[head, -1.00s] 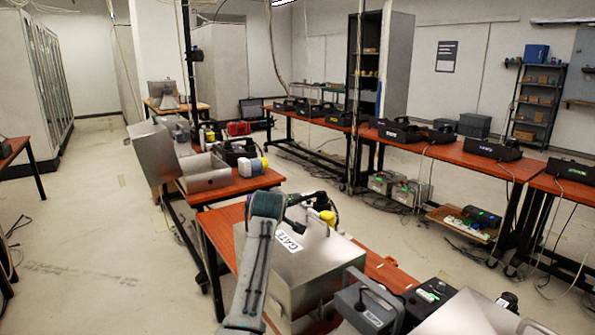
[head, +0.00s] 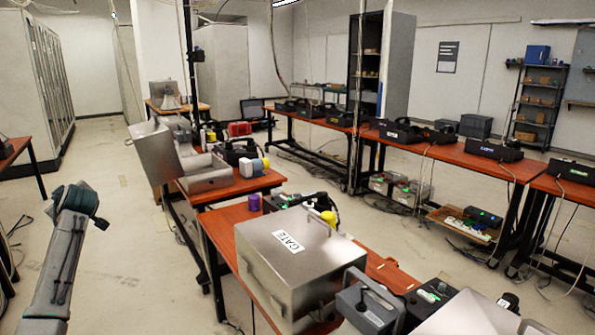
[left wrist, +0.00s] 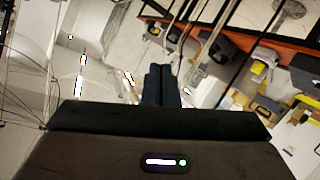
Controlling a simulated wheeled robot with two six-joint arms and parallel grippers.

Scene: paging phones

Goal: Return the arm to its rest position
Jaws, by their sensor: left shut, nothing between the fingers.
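My left arm stands at the left of the head view, over bare floor and clear of the tables. Its gripper is not clearly visible there. In the left wrist view my left gripper (left wrist: 161,85) has its two dark fingers pressed together with nothing between them. A steel box labelled GATE (head: 300,262) sits shut on the near orange table (head: 222,222), well to the right of the arm. My right arm and gripper are not in view.
A purple cylinder (head: 254,202) and a yellow-topped item (head: 328,217) stand behind the GATE box. A grey handled unit (head: 366,305) is to its right. A second steel box (head: 155,153) stands open on the farther table. Floor around the left arm is free.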

